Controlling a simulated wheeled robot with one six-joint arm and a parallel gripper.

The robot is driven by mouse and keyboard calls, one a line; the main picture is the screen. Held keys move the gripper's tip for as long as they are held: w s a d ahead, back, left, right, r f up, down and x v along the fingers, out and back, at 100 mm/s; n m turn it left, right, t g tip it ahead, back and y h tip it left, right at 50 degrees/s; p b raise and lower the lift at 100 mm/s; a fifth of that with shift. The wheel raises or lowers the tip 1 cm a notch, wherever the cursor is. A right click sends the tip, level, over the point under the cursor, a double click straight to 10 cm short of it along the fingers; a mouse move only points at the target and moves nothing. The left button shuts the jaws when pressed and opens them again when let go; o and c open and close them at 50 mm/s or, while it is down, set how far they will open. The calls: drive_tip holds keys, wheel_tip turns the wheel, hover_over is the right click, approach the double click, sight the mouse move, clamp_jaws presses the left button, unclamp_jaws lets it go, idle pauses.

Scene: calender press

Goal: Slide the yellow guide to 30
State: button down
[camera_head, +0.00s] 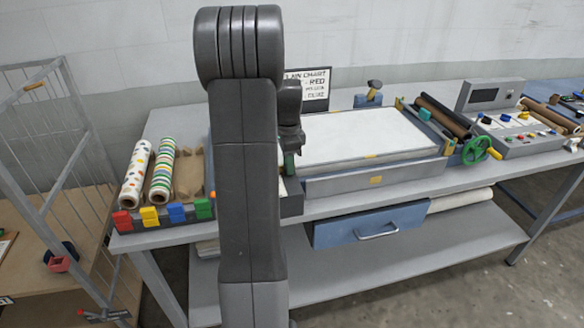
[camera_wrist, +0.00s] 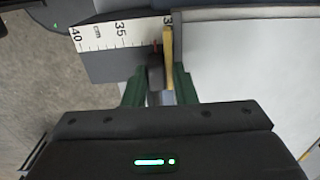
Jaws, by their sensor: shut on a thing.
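The yellow guide (camera_wrist: 168,56) shows in the wrist view as an upright strip at the right end of the white scale (camera_wrist: 112,33). The scale reads 40 at the left, then 35, and a partly covered number starting with 3 beside the guide. A small red mark stands on the scale just left of the guide, between 35 and that number. My gripper (camera_wrist: 159,90) has green fingers on both sides of a dark grey block (camera_wrist: 155,72) below the guide and is shut on it. In the head view my gripper (camera_head: 290,163) is at the bed's left end, partly hidden by my arm.
The white bed (camera_head: 365,137) lies to the right of the scale. A dark roller (camera_head: 443,117) and a green handwheel (camera_head: 477,151) stand beyond it. A control box (camera_head: 520,133) is at the right. Patterned rolls (camera_head: 160,175) and coloured blocks (camera_head: 176,212) are at the left.

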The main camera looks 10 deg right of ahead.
drive_tip(key=shift+w, duration=0.8)
drive_tip(key=c, duration=1.3)
unclamp_jaws()
drive_tip(key=shift+r, duration=0.1)
wheel_tip(320, 180, up, 14)
drive_tip(key=shift+f+b, duration=0.15)
drive_tip(key=shift+b, duration=0.35)
